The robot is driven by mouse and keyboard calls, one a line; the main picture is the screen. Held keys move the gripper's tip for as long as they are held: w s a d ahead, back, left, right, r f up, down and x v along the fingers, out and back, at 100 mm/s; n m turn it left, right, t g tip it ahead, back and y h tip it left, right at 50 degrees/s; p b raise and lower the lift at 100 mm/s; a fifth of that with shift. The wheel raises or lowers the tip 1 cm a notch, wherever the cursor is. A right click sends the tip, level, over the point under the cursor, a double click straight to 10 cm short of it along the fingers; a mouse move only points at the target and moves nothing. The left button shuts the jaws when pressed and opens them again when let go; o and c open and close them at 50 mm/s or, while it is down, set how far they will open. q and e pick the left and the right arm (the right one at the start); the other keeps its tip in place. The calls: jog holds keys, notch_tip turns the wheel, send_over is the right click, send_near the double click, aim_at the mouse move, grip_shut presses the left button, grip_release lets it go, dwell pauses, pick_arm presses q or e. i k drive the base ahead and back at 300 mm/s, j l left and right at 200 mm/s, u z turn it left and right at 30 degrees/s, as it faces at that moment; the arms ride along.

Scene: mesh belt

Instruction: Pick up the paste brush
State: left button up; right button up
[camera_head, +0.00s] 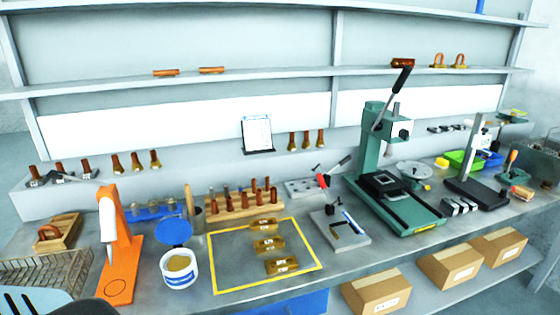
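A thin upright wooden handle (188,200), which looks like the paste brush, stands behind the paste tub and beside the left end of the wooden rack. Its lower end and bristles cannot be made out. The white tub (181,281) with a blue band holds tan paste and stands on the bench at the front left. Its round blue lid (173,232) is raised behind its opening. Neither of my grippers can be seen.
An orange stand (123,262) rises left of the tub. A wooden rack (221,211) of copper parts stands behind a yellow-bordered mat (228,279) with brass pieces. A green press (403,212) stands right. A wire basket (60,272) is at left.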

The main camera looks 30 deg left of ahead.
aim_at(190, 202)
jog(key=i+l+u, duration=0.1)
jog(key=u, duration=0.25)
jog(key=l+u, duration=0.65)
jog(key=i+j, duration=0.05)
